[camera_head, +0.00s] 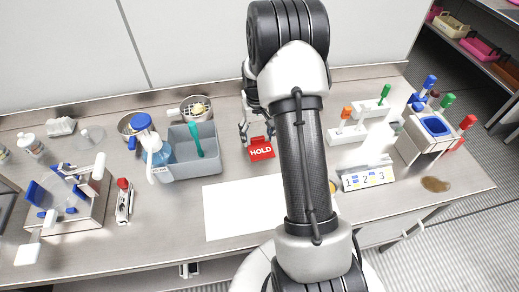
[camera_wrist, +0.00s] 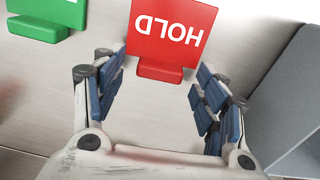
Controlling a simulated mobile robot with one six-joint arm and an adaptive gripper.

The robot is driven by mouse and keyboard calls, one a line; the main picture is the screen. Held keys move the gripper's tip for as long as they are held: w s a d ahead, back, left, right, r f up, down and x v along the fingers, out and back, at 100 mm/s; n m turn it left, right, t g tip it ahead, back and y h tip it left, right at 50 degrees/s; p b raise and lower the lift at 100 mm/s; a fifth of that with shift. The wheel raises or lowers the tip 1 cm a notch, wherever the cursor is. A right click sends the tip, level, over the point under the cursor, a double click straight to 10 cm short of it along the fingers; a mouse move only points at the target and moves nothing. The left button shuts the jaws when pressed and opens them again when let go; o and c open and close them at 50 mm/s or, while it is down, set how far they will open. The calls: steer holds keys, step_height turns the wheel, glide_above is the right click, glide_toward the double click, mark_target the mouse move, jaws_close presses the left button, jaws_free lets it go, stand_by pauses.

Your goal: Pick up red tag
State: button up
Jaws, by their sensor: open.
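The red tag (camera_head: 261,148) is a red plate with the white word HOLD, on the metal bench left of my arm in the head view. In the wrist view the red tag (camera_wrist: 170,32) is upside down, with a red foot or tab (camera_wrist: 160,72) at its near edge. My gripper (camera_wrist: 155,62) is open, with blue-padded fingers on either side of the tag's near end. I see a gap between each finger and the tab. In the head view my gripper (camera_head: 256,132) is just behind the tag and partly hidden by my arm.
A green tag (camera_wrist: 38,28) lies left in the wrist view. A grey bin (camera_head: 186,169) with a green-handled tool stands left of the red tag, and its wall (camera_wrist: 290,110) shows right in the wrist view. A white sheet (camera_head: 235,210) lies in front. White stands (camera_head: 348,135) are at right.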

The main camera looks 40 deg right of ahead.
steer(key=shift+f, duration=0.3)
steer(key=shift+r, duration=0.1)
steer(key=c, duration=1)
steer(key=shift+o, duration=0.2)
